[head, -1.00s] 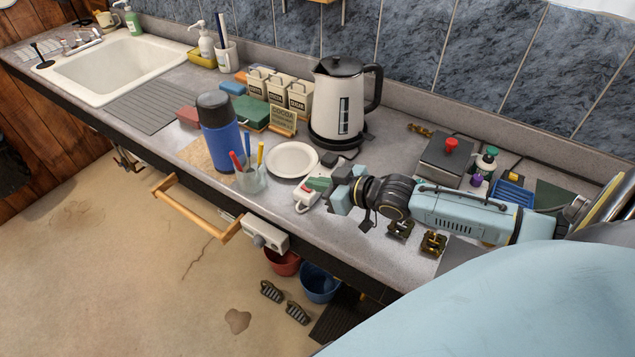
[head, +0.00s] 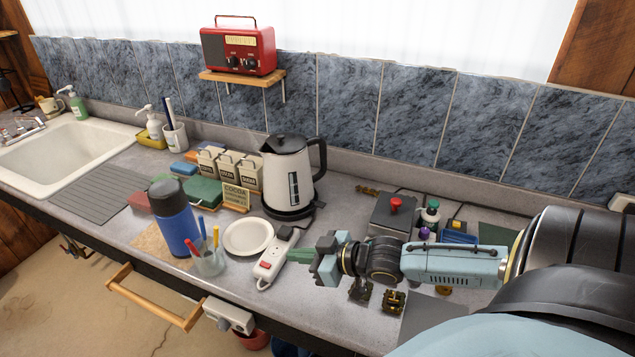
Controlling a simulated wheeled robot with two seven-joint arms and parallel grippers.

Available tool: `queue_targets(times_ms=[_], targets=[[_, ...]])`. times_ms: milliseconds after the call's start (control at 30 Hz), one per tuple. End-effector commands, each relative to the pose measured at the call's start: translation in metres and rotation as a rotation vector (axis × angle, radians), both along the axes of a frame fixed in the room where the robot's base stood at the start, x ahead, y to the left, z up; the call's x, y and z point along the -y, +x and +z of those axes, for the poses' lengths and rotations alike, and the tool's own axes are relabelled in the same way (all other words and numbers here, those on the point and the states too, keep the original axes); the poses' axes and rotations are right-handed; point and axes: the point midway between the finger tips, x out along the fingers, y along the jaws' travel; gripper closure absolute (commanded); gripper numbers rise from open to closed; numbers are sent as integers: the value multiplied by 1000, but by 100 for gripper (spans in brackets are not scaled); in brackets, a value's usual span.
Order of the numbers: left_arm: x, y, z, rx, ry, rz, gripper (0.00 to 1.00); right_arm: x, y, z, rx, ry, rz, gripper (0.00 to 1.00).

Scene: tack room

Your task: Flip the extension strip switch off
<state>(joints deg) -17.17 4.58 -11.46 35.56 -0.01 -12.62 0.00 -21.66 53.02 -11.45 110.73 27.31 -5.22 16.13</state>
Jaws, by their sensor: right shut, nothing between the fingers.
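A white extension strip (head: 274,267) lies on the counter right of the white plate. Its red switch (head: 265,266) shows near its front end. A dark plug sits in its far end. My right gripper (head: 314,265) is shut and empty, just right of the strip and apart from the switch. My left gripper is not in view.
A white kettle (head: 289,175) stands behind the strip. A glass of pens (head: 208,260), a blue flask (head: 174,217) and a plate (head: 248,237) stand to the left. A grey box with a red button (head: 393,213) and brass pieces (head: 393,300) are near my right arm.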

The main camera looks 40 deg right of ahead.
Motion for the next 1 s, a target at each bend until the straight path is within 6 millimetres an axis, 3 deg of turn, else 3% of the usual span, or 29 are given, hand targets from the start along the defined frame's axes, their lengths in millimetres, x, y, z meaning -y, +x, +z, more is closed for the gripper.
queue_targets(times_ms=[333, 1000], targets=[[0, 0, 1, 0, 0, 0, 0, 14, -33, 4, -2, 0, 1, 100], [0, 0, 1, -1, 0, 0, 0, 15, -37, 6, 1, 0, 1, 100]])
